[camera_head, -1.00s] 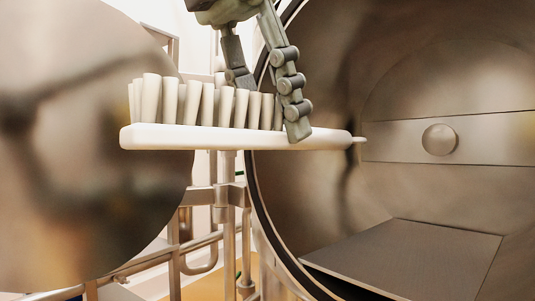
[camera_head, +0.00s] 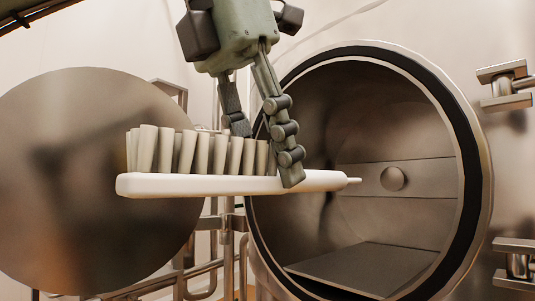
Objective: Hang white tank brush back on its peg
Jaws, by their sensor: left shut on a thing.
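The white tank brush (camera_head: 220,185) is held level across the middle of the head view, its row of thick bristles pointing up on the left part. Its thin tip points right. My left gripper (camera_head: 262,155) comes down from above and is shut on the brush near the right end of the bristles. One finger lies in front of the brush body; the other is partly behind the bristles. The brush is in front of the round hatch opening. My right gripper is not in view. No peg can be made out.
A round steel hatch opening (camera_head: 481,190) with a black seal is behind and right, with a flat plate (camera_head: 365,268) inside. Its round door (camera_head: 60,120) stands open at the left. Clamps (camera_head: 507,85) stick out at the right. Pipes (camera_head: 205,272) run below the brush.

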